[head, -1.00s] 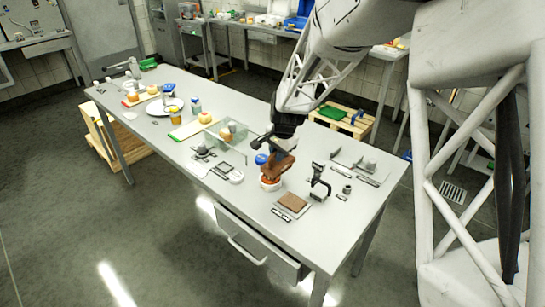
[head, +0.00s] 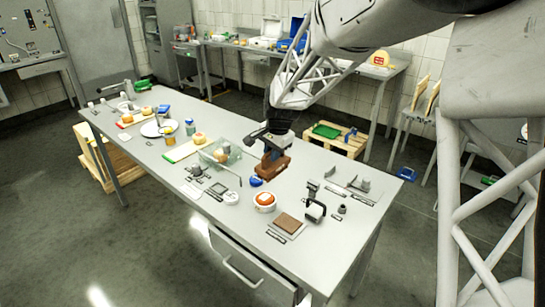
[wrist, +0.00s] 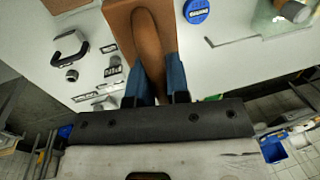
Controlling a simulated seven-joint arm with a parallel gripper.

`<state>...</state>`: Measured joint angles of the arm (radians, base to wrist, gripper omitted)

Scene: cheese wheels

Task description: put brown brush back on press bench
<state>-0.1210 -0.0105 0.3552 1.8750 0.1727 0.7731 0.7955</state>
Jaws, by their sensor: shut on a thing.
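The brown brush (head: 275,165) is held in my gripper (head: 271,147), back from the orange-topped round white container. It appears to be above the bench (head: 225,194), but the exact height is hard to tell. In the wrist view, the brush's handle (wrist: 149,42) runs between the two blue fingers of my gripper (wrist: 157,78), which are shut on it. The brush's underside is hidden. The bench is a long grey-white table with a drawer on its front side.
The orange-topped container (head: 264,202) and a blue round lid (head: 256,181) stand in front of the brush. A brown square pad (head: 289,223) and a black clamp-like tool (head: 316,206) are to the right. A clear bin (head: 220,153) stands to the left.

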